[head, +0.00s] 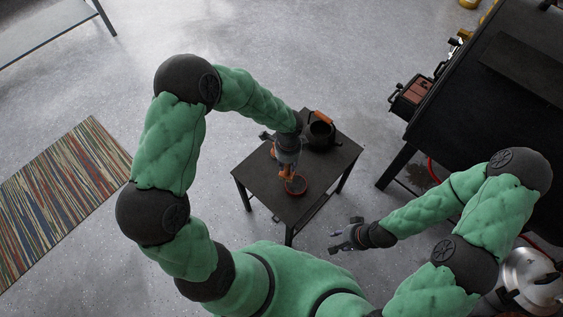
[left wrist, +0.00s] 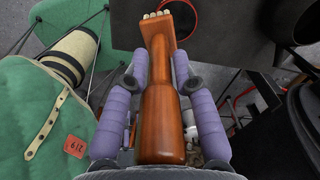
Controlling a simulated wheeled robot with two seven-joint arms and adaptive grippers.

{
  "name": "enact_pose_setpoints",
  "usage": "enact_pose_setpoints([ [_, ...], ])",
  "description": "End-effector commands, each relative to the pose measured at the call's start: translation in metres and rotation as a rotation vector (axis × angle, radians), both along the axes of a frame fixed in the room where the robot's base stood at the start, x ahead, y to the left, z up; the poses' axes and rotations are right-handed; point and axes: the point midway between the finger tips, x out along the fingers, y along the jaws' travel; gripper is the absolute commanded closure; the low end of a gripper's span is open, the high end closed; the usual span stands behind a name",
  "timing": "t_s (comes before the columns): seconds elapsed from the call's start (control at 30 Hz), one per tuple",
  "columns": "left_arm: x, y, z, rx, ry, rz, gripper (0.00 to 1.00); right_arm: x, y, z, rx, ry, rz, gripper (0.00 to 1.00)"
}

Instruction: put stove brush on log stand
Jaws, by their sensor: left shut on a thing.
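The stove brush (left wrist: 162,100) has a glossy brown wooden handle and a pale bristle end at the top of the left wrist view. My left gripper (head: 286,158) is shut on its handle, with the purple finger pads on both sides. In the head view the brush (head: 285,172) hangs above a small dark square stand (head: 268,170), which may be the log stand. Whether the brush touches the stand is unclear. My right gripper (head: 340,237) looks open and empty, to the right of the stand's near corner.
A dark kettle (head: 321,132) with a wooden handle stands at the stand's back corner. A red-rimmed round dish (head: 297,185) sits near the brush. A large black stove or bench (head: 490,100) is at right; a striped rug (head: 60,190) lies at left. Open floor surrounds the stand's left side.

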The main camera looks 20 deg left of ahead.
Motion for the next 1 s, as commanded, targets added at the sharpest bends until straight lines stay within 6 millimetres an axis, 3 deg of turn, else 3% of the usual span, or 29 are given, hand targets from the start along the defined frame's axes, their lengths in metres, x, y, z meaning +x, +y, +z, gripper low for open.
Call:
enact_pose_setpoints([
  [0.37, 0.014, 0.079, -0.038, 0.001, 0.000, 0.011, 1.00, 0.000, 0.000, -0.026, 0.000, 0.000, 0.000, 0.60],
  [0.5, 0.016, 0.098, -0.063, 0.000, 0.003, 0.008, 1.00, 0.000, 0.000, -0.038, 0.000, 0.000, 0.000, 0.60],
  [1.0, 0.022, 0.128, -0.100, 0.001, 0.001, 0.005, 1.00, 0.000, 0.000, -0.056, 0.000, 0.000, 0.000, 0.60],
])
